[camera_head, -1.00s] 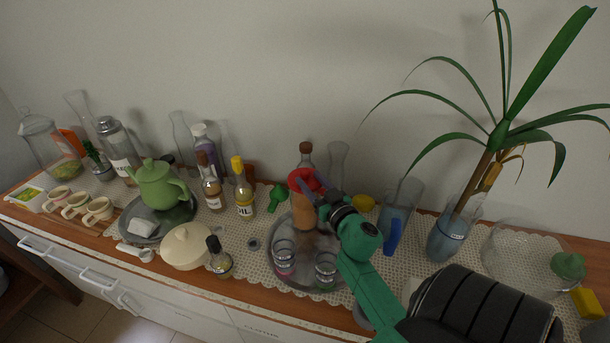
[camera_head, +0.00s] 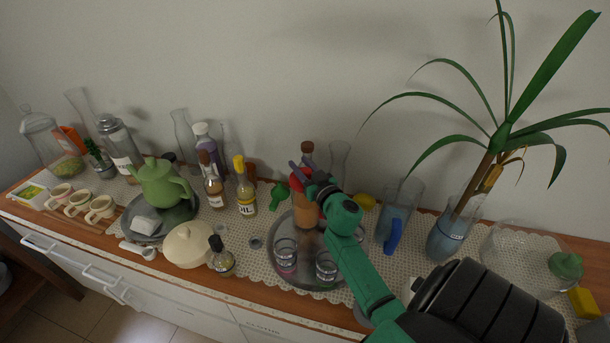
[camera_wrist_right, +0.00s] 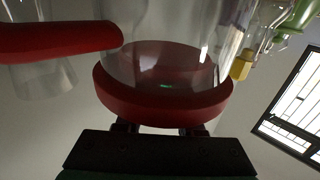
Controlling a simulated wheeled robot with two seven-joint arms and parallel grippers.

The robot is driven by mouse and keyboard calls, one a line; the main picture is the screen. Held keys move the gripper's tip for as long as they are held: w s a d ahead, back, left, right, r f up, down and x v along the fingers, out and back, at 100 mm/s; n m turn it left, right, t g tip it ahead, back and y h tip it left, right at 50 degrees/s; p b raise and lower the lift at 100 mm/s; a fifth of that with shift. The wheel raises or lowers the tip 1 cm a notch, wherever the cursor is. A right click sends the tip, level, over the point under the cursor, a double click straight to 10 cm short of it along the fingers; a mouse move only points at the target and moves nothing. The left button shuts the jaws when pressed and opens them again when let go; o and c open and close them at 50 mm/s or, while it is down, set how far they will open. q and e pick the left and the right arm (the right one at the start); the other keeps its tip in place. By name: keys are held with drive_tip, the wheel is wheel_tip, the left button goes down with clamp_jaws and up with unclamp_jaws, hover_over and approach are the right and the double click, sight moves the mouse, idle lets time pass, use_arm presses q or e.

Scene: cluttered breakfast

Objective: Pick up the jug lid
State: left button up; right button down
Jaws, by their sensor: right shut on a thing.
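The red jug lid (camera_head: 296,183) shows at the top of the jug (camera_head: 305,213), which has orange-brown contents and stands on the round grey tray (camera_head: 312,272). My right gripper (camera_head: 302,172) is at the lid, seen from behind, and hides part of it. In the right wrist view the red rim (camera_wrist_right: 165,108) lies right against the gripper, with clear glass beyond it. The gripper is shut on the lid. I cannot tell whether the lid is lifted off the jug. My left gripper is not in view.
Two glasses (camera_head: 286,256) stand at the tray's front. A bottle with a brown cap (camera_head: 307,148) is close behind the jug.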

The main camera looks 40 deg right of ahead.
wheel_tip(320, 180, up, 20)
drive_tip(key=p, duration=0.6)
drive_tip(key=shift+p, duration=0.35)
